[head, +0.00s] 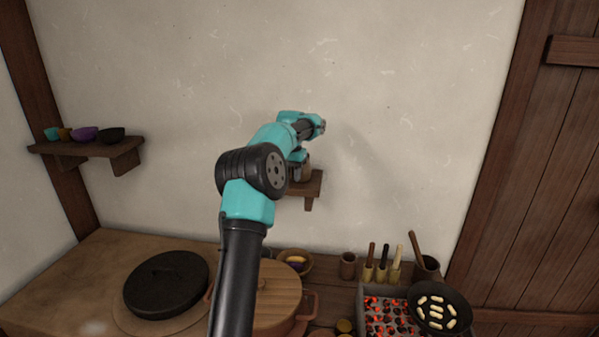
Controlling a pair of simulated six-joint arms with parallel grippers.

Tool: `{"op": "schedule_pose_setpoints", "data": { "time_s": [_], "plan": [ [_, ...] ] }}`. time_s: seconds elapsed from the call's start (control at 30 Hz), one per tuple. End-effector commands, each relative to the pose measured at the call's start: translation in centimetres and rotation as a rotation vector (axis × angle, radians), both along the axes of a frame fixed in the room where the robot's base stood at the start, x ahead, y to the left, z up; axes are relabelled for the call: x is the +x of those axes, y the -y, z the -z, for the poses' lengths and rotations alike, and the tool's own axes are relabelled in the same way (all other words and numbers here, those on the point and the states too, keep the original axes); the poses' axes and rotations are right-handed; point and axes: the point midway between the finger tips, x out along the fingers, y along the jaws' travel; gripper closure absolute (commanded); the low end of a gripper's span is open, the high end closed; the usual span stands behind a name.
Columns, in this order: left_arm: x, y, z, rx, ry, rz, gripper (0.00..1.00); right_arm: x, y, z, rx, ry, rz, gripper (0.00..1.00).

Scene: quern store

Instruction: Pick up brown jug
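A small brown object (307,172), which looks like the brown jug, stands on a small wooden wall shelf (309,188) in the middle of the head view. My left arm reaches up across the view and hides most of the object and much of the shelf. My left gripper (299,171) is at the object, in front of it or against its left side. Its fingers are too small and hidden to tell whether they are open or shut on it. My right gripper is not in view.
A left wall shelf (75,149) holds several small bowls. The wall right of the small shelf is clear.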

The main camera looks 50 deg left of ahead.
Motion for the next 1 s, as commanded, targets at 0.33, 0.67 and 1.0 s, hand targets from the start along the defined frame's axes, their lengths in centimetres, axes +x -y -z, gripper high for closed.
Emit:
{"op": "schedule_pose_setpoints", "data": {
  "time_s": [0.33, 0.67, 1.0],
  "plan": [
    [0.00, -0.01, 0.00, 0.000, 0.000, 0.000, 1.00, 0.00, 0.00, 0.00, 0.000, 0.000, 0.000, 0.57],
    [-0.01, -0.03, -0.05, 0.000, 0.001, 0.000, 1.00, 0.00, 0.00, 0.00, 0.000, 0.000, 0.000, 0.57],
    [-0.01, -0.02, -0.18, 0.000, 0.001, 0.000, 1.00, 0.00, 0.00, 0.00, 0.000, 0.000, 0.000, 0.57]
  ]
}}
